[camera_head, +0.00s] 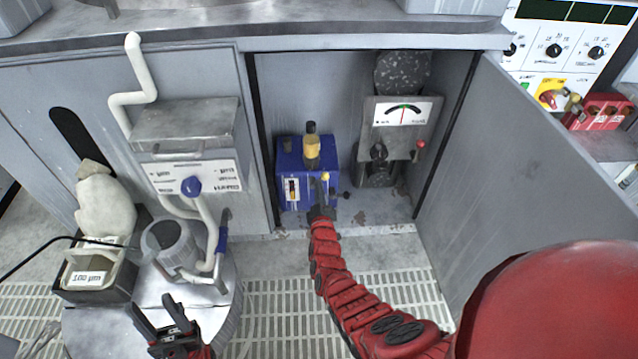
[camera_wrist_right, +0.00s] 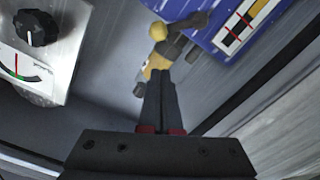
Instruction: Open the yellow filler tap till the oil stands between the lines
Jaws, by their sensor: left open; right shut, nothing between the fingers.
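The blue oil unit (camera_head: 291,160) stands inside the open cabinet, with a yellow and black piece (camera_head: 312,150) on its top. Its yellow tap (camera_head: 326,178) is on the right of the front face. The tap also shows in the right wrist view (camera_wrist_right: 160,55), with dark ends. A sight gauge (camera_head: 292,189) with red lines is on the unit's front; it shows closer in the wrist view (camera_wrist_right: 240,25). My left gripper (camera_head: 160,318) is open and empty at lower left.
A dial gauge with a black knob (camera_head: 403,112) stands right of the unit. The open cabinet door (camera_head: 505,170) bounds the right side. A grey pump-like canister (camera_head: 170,245) and a black bin (camera_head: 95,285) are at left. Slatted floor lies in front.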

